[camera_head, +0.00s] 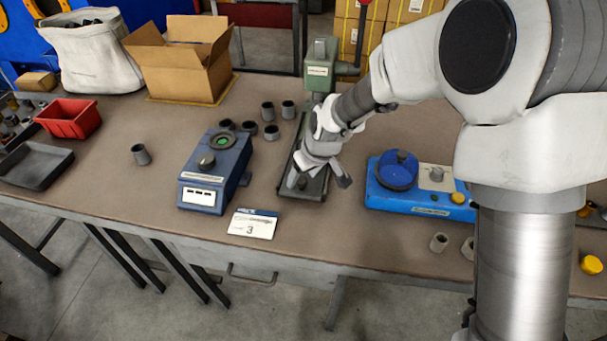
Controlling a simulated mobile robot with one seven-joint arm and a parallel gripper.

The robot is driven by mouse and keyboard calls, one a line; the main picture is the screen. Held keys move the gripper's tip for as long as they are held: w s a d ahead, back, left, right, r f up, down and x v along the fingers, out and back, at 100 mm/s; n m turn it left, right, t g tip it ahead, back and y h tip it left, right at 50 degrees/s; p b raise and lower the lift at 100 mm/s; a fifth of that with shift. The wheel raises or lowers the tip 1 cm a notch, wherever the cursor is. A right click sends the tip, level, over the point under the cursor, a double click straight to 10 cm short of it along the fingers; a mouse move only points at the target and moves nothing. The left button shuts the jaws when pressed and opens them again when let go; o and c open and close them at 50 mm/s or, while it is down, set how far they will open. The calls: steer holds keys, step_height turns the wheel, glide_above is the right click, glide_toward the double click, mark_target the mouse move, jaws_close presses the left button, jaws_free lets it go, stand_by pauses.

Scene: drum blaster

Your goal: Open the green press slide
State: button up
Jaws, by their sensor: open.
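The green press (320,70) stands at the back middle of the workbench, with a lever arm at its right side. Its long dark slide track (287,176) runs from the press toward the front edge of the bench. A small dark knob (301,182) shows near the front end of the track. My gripper (323,178) is above the front part of the track, pointing down, close to the knob. Its fingers are apart and nothing shows between them. Whether a finger touches the knob cannot be told. My arm and gripper hide the middle and right of the track.
A dark blue device (205,190) stands left of the track, a bright blue device (415,205) to the right. Several grey cylinders (271,131) stand behind the dark blue device. A number card (252,224) lies at the front. An open cardboard box (185,65) is at the back left.

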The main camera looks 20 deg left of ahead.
steer(key=p+v, duration=0.3)
steer(key=v, duration=1.4)
steer(key=shift+r, duration=0.25)
steer(key=s+d+r+m+t+h+p, duration=0.1)
steer(key=s+d+r+m+p, duration=0.15)
steer(key=d+r, duration=0.5)
steer(key=s+d+r+m+t+h+p, duration=0.1)
steer(key=s+d+r+m+p, duration=0.2)
steer(key=d, duration=0.7)
steer(key=s+d+r+m+h+p, duration=0.1)
steer(key=s+d+r+m, duration=0.1)
steer(key=s+d, duration=0.2)
steer(key=s+d+r+m+t+p, duration=0.1)
steer(key=s+d+r+m, duration=0.2)
steer(key=s+d, duration=0.2)
steer(key=d, duration=0.3)
steer(key=shift+r+m+h, duration=0.35)
steer(key=shift+h, duration=0.05)
steer(key=shift+s+a, duration=0.1)
